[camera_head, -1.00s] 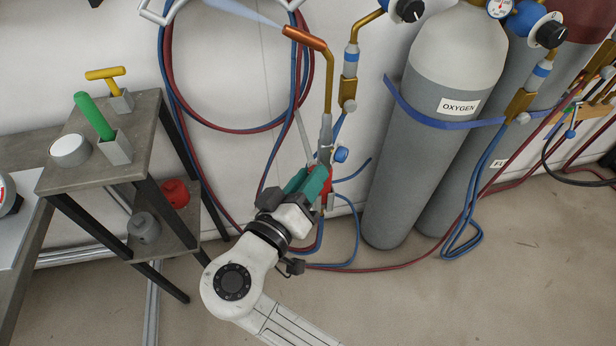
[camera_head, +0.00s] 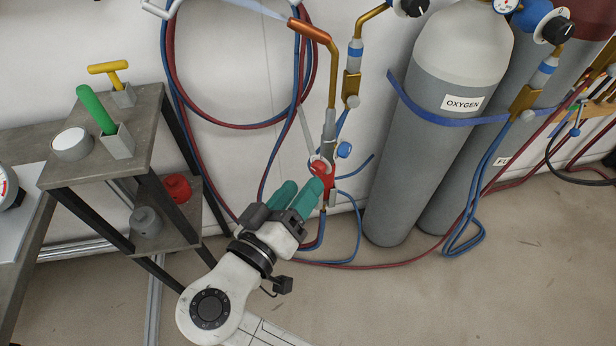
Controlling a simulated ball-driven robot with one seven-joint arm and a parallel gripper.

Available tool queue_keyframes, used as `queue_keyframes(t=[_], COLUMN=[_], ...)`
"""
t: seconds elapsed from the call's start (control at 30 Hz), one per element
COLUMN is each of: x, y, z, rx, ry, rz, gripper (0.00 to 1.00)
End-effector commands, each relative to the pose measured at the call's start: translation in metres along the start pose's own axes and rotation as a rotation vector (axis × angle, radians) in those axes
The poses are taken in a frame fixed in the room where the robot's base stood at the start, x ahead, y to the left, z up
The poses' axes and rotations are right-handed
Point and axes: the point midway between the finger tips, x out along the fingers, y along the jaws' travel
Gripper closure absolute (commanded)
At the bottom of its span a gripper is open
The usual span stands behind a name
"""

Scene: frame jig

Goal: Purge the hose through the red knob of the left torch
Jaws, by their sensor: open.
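The left torch (camera_head: 331,90) hangs upright in front of the wall, with a brass neck and a copper tip pointing left. A pale blue jet shows at the tip. Its red knob (camera_head: 321,169) sits low on the left side of the torch body, and its blue knob (camera_head: 344,150) is on the right. My gripper (camera_head: 299,196) has green fingers and is open, just below and left of the red knob. The fingers are apart from each other with nothing between them. I cannot tell whether the right fingertip touches the knob.
Red and blue hoses (camera_head: 168,90) loop on the wall behind the torch. The grey oxygen cylinder (camera_head: 415,150) stands to the right, held by a blue strap. A metal stand (camera_head: 147,120) with a green-handled tool (camera_head: 96,110) and a yellow T-handle (camera_head: 108,68) is at the left.

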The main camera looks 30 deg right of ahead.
Motion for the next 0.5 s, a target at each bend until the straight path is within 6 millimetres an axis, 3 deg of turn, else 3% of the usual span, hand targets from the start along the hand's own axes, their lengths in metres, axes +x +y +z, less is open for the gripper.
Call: queue_keyframes(t=[0.2, 0.5], x=[-0.041, -0.064], y=[-0.001, 0.000], z=[0.000, 0.000], rx=[0.001, 0.001], ry=[0.002, 0.000], rz=[-0.002, 0.000], gripper=[0.47, 0.47])
